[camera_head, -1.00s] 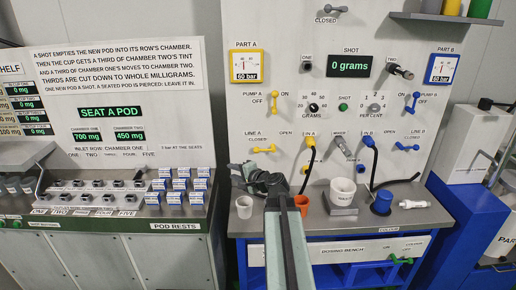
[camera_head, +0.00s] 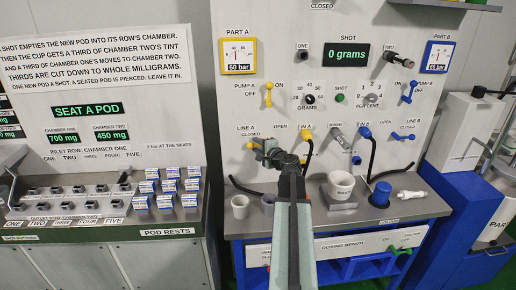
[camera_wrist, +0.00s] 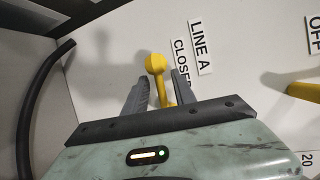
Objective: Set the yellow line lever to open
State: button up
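The yellow line lever (camera_head: 257,141) sits on the panel at the LINE A label, mostly hidden by my gripper in the head view. In the wrist view, the yellow lever (camera_wrist: 156,66) has a round knob and stands between my two fingers, near the CLOSED label. My gripper (camera_head: 266,148) is at the lever. In the wrist view, my gripper (camera_wrist: 160,88) is open, one finger on each side of the lever. A gap shows on at least one side; whether a finger touches it I cannot tell.
The yellow PUMP A lever (camera_head: 268,95) is above. A black hose with a yellow end (camera_head: 308,150) is to the right. The blue LINE B lever (camera_head: 403,136) is far right.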

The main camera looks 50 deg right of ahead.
jog(key=shift+w+d, duration=0.1)
jog(key=shift+w, duration=0.1)
grip_shut()
dwell(1.3)
